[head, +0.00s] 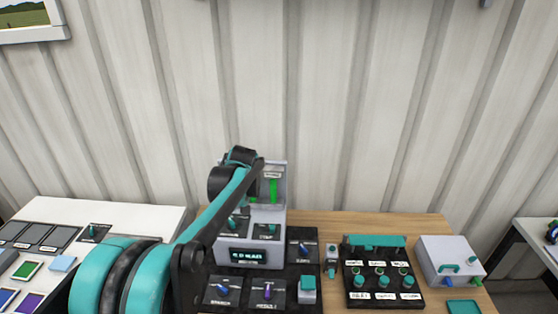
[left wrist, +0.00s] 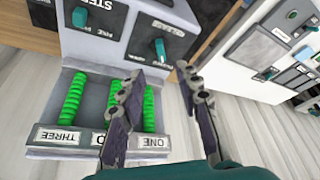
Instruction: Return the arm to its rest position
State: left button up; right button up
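My left arm (head: 222,205) comes in from the lower left of the head view and reaches up to the grey console (head: 262,218). Its wrist is in front of the console's upper left part, and the fingers cannot be made out there. In the left wrist view my left gripper (left wrist: 157,74) is open, its two dark fingers apart with nothing between them. The console appears upside down there, with green ribbed columns (left wrist: 73,97) above labels including THREE and ONE. The left-hand finger overlaps these columns in the picture; I cannot tell whether it touches. My right gripper is not in view.
Right of the console are a black knob panel (head: 384,284), a grey box (head: 450,258) and a teal tray (head: 463,307) on the wooden table (head: 425,225). A white table (head: 105,213) with coloured tiles is at left. A corrugated wall (head: 330,100) stands behind.

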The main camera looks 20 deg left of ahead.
pick_arm(q)
jog(key=shift+s+d, duration=0.1)
jog(key=s+d+f+m+t+h+b, duration=0.1)
jog(key=s+d+f+m+b, duration=0.1)
jog(key=s+d, duration=0.3)
jog(key=s+d+f+m+t+h+b, duration=0.1)
jog(key=s+d+f+m+t+b, duration=0.1)
jog(key=s, duration=0.9)
jog(key=s+d+f+m+t+h+b, duration=0.1)
jog(key=s+d+f+m+b, duration=0.3)
jog(key=s+d, duration=0.5)
notch_tip(320, 180, down, 2)
jog(key=shift+f+m, duration=0.1)
jog(key=shift+m, duration=0.8)
